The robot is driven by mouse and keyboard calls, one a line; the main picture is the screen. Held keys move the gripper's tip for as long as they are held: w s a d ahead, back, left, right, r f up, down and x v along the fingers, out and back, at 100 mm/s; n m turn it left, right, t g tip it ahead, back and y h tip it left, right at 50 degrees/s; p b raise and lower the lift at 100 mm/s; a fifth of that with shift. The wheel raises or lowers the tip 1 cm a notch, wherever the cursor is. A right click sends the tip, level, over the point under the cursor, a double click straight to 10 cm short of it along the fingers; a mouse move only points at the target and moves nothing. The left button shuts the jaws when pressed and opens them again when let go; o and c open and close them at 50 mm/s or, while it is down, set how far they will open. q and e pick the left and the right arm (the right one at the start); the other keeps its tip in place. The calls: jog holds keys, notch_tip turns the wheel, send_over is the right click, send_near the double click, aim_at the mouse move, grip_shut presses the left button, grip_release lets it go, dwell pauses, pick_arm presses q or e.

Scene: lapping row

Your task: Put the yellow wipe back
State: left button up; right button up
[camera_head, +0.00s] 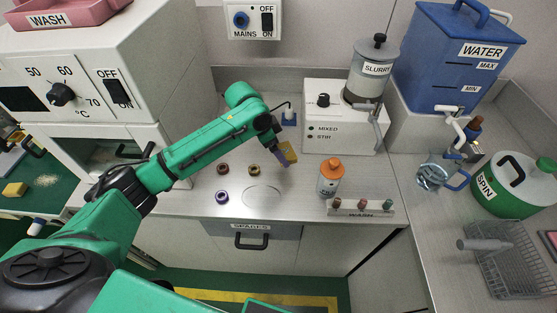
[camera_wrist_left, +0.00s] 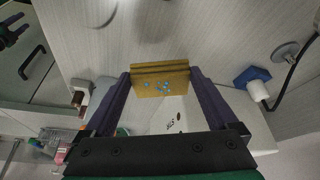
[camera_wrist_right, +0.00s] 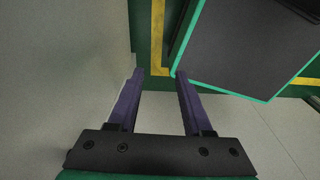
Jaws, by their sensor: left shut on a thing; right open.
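The yellow wipe (camera_head: 290,152) is held up by my left gripper (camera_head: 280,152) above the steel worktop, left of the orange-capped bottle. In the left wrist view the wipe (camera_wrist_left: 160,82) sits between the two fingers, with blue spots on its face. My left gripper is shut on it. My right gripper (camera_wrist_right: 158,76) shows only in its own wrist view; it is open and empty, with floor and a dark green-edged panel beyond it. A second yellow block (camera_head: 15,189) lies on the green surface at the far left.
Several small rings, one a brown ring (camera_head: 223,169), lie on the worktop near a round plate (camera_head: 262,196). The slurry unit (camera_head: 338,117) stands behind; a blue-based stand (camera_head: 289,119) is beside it.

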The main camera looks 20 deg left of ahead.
aim_at(278, 170)
pick_arm(q)
notch_tip(278, 170, down, 5)
jog(key=shift+s+f, duration=0.1)
jog(key=shift+f, duration=0.2)
pick_arm(e)
jog(key=shift+w+d+r, duration=0.25)
jog(key=shift+w+d, duration=0.05)
jog(key=shift+d, duration=0.05)
pick_arm(q)
jog(key=o, duration=0.8)
jog(key=shift+f, duration=0.1)
jog(key=shift+o, duration=0.2)
pick_arm(e)
jog(key=shift+s, duration=0.1)
pick_arm(q)
jog(key=shift+a+r, duration=0.1)
jog(key=shift+r, duration=0.3)
jog(key=v, duration=1.1)
jog(key=shift+r, duration=0.2)
pick_arm(e)
jog(key=shift+f, duration=0.25)
